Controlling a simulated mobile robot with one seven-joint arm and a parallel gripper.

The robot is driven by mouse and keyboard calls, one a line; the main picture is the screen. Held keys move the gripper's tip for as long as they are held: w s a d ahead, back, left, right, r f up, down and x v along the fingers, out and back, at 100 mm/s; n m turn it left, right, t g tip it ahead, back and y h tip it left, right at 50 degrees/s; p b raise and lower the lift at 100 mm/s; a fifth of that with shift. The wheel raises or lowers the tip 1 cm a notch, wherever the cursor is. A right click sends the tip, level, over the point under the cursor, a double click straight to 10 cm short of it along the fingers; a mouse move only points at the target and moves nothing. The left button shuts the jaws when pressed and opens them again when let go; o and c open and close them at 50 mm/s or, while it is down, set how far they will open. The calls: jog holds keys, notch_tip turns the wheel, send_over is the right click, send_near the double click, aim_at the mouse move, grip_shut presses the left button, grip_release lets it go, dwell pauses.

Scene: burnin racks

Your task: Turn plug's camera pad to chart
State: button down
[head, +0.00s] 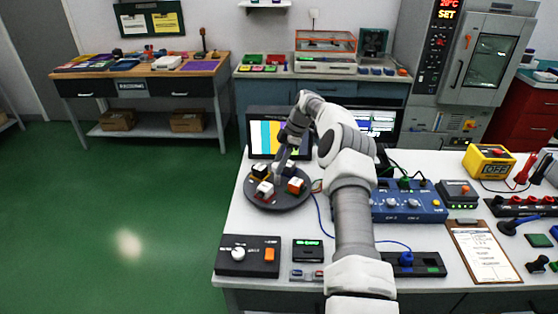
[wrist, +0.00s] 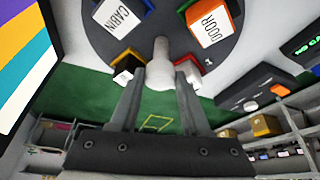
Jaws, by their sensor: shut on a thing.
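My gripper (wrist: 158,88) is shut on the pale grey centre post (wrist: 161,68) of a dark round turntable (head: 283,203). Several camera pads stand around the turntable's rim. The blue pad marked CABIN (wrist: 119,17) and a yellow one (wrist: 127,68) are on the side towards the colour-bar chart screen (wrist: 22,60). The orange pad marked DOOR (wrist: 209,22) and a red one (wrist: 189,73) are on the other side. The chart screen (head: 265,137) stands behind the turntable. A blue plug (head: 406,258) sits in a black socket strip (head: 425,266), with a blue cable.
A black box with a knob and orange switch (head: 248,256) and a small green-lit box (head: 307,250) stand in front of the turntable. A blue instrument (head: 407,207) and a clipboard (head: 482,252) are to the right. Open floor lies left.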

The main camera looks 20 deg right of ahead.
jog(key=shift+n+g+p, duration=0.4)
jog(key=shift+n+p, duration=0.3)
jog(key=shift+n, duration=0.4)
jog(key=shift+c, duration=1.8)
grip_release()
notch_tip(320, 180, up, 4)
jog(key=shift+w+r, duration=0.1)
jog(key=shift+r, duration=0.15)
jog(key=s+d+r+b, duration=0.1)
jog(key=s+d+r, duration=0.5)
jog(key=s+d, duration=0.2)
jog(key=shift+s+r+b, duration=0.25)
jog(key=shift+s+b, duration=0.1)
jog(key=shift+b, duration=0.05)
